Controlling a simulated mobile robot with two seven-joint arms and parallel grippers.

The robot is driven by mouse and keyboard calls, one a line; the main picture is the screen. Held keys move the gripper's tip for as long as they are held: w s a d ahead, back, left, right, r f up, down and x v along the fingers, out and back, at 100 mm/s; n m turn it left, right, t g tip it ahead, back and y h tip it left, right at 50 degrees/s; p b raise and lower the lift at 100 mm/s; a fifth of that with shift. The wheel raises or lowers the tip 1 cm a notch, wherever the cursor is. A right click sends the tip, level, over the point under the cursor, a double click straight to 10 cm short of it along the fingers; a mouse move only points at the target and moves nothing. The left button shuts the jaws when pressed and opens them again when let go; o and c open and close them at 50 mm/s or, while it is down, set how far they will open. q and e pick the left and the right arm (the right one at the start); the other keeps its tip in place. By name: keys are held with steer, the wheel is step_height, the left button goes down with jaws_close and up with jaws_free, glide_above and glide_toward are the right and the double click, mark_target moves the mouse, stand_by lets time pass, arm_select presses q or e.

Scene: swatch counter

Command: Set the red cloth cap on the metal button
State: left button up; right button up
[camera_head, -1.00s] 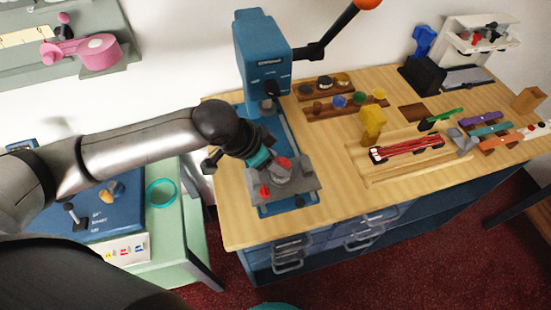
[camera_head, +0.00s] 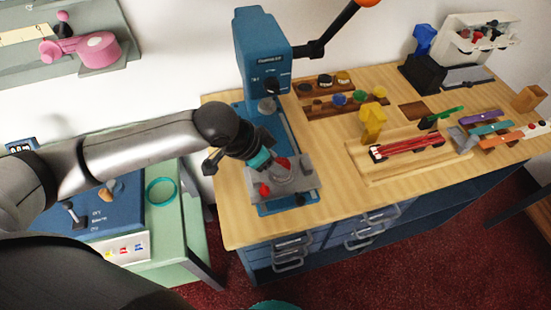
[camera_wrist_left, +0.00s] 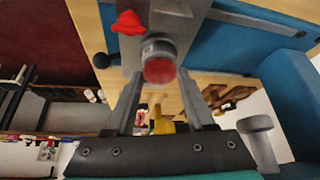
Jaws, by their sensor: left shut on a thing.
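The red cloth cap (camera_wrist_left: 160,70) is a small round red disc between the fingertips of my left gripper (camera_wrist_left: 160,80) in the left wrist view. The gripper is shut on it. A round metal piece (camera_wrist_left: 157,47), likely the metal button, shows just behind the cap. I cannot tell whether the two touch. In the head view my left gripper (camera_head: 277,167) reaches from the left over the grey plate at the blue press's front. The cap (camera_head: 283,162) shows there as a small red patch, partly hidden by the gripper. My right gripper is not in view.
The blue press (camera_head: 262,55) stands behind the plate, with a black lever to the right. A red knob (camera_head: 264,189) sits on the grey plate (camera_head: 308,180), left of the gripper. Wooden trays, a yellow block (camera_head: 373,122) and coloured strips lie to the right.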

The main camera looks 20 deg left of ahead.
arm_select(q)
steer(key=shift+f, duration=0.2)
steer(key=o, duration=0.9)
steer(key=p+v, duration=0.3)
steer(key=v, duration=1.2)
steer(key=shift+r, duration=0.15)
